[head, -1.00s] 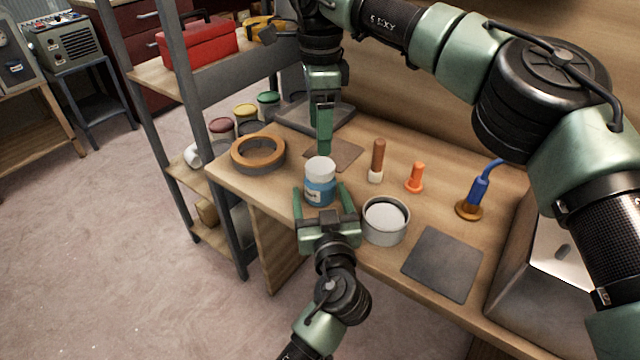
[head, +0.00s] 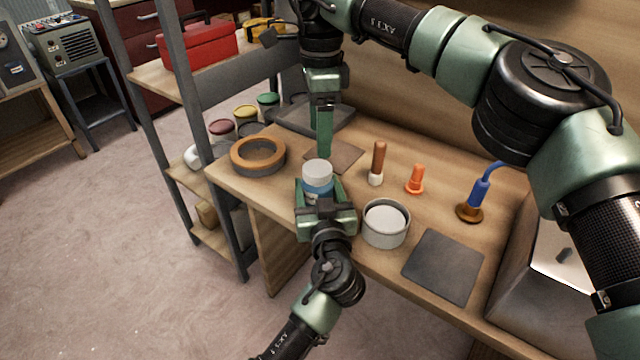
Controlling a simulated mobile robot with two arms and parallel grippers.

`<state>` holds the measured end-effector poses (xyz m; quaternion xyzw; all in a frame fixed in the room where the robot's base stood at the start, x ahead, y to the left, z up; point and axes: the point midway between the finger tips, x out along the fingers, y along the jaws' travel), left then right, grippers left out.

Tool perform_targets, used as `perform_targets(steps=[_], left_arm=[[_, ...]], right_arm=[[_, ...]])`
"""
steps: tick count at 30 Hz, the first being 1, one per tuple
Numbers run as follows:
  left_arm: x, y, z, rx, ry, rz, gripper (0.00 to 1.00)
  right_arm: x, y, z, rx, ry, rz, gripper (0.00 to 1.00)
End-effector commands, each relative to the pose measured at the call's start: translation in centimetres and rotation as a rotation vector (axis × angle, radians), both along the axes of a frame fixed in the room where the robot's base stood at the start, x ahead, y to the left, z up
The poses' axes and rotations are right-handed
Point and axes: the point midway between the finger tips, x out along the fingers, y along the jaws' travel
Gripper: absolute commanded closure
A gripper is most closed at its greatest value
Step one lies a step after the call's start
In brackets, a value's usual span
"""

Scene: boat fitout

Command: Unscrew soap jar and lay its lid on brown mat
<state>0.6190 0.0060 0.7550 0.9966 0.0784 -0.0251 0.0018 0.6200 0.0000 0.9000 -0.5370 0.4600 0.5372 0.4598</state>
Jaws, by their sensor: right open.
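The soap jar (head: 318,187) is a blue jar with a white lid (head: 317,170) on it, upright at the front edge of the bench. My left gripper (head: 320,188) is around the jar body from the front, a finger on each side; whether they press on it is unclear. My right gripper (head: 324,152) points down behind the jar, open and empty, seen edge-on so its fingers overlap. The brown mat (head: 347,156) lies flat behind the jar, partly hidden by the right gripper.
A brown ring (head: 258,153) lies left of the jar. A white-filled tin (head: 385,222) stands close on the right, with a dark grey mat (head: 443,264) beyond. A brown-handled tool (head: 377,163), orange piece (head: 415,179) and blue tool (head: 477,192) stand behind.

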Motion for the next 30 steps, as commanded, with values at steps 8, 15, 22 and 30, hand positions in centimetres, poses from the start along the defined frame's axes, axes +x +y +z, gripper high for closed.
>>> perform_targets(steps=[8, 15, 22, 30], left_arm=[[-0.01, 0.01, 0.0, 0.0, 0.0, 0.0, 1.0], [-0.02, 0.0, 0.0, 0.0, 0.0, 0.0, 1.0], [-0.02, 0.0, 0.0, -0.001, 0.0, 0.0, 1.0], [-0.02, 0.0, 0.0, 0.0, 0.0, 0.0, 1.0]], right_arm=[[-0.01, 0.05, -0.01, 0.0, 0.0, -0.267, 0.29], [-0.02, 0.15, -0.01, 0.0, -0.001, -0.79, 0.29], [-0.05, 0.26, -0.01, -0.001, 0.0, -1.305, 0.29], [-0.07, 0.34, -0.02, -0.001, 0.0, -1.909, 0.29]])
